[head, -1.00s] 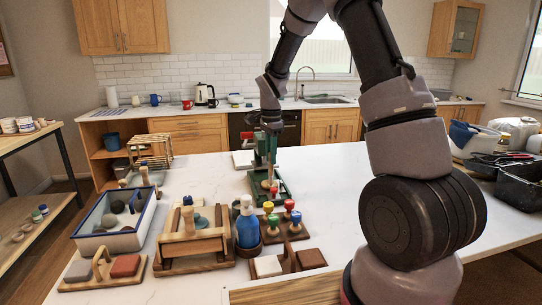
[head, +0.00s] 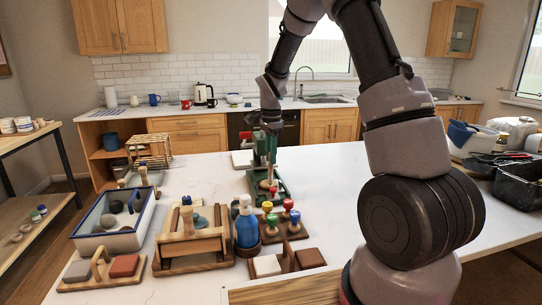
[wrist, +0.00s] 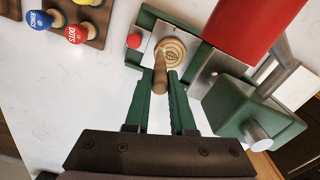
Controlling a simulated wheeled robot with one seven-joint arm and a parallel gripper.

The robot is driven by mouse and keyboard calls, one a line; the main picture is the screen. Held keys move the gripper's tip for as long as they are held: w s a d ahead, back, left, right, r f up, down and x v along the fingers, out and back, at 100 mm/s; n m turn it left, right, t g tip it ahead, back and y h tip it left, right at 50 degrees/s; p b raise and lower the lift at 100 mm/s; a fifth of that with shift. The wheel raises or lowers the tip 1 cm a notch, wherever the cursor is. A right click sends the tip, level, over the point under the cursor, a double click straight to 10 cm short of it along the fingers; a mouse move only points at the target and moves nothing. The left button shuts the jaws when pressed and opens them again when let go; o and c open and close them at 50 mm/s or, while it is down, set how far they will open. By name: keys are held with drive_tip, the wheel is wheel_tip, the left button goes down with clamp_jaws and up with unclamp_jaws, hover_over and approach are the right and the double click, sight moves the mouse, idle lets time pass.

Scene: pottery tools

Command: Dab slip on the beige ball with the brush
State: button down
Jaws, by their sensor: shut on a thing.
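My gripper (wrist: 161,85) is shut on a brown wooden handle (wrist: 160,76), with its green fingers on either side. The handle leans over a pale round disc with a spiral mark (wrist: 171,53) on a light plate. I cannot tell whether the handle is the brush's, and no bristles show. In the head view my gripper (head: 269,155) is at the green tool (head: 282,190) at mid-table. I cannot make out the beige ball for certain.
Stamps with coloured knobs stand on a wooden block (head: 296,232) beside a blue bottle (head: 247,230). A wooden frame (head: 205,259) is left of them. The red cylinder (wrist: 251,22) and a metal bar are close right of my gripper.

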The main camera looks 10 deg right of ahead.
drive_tip(key=shift+s, duration=0.1)
drive_tip(key=shift+r, duration=3.5)
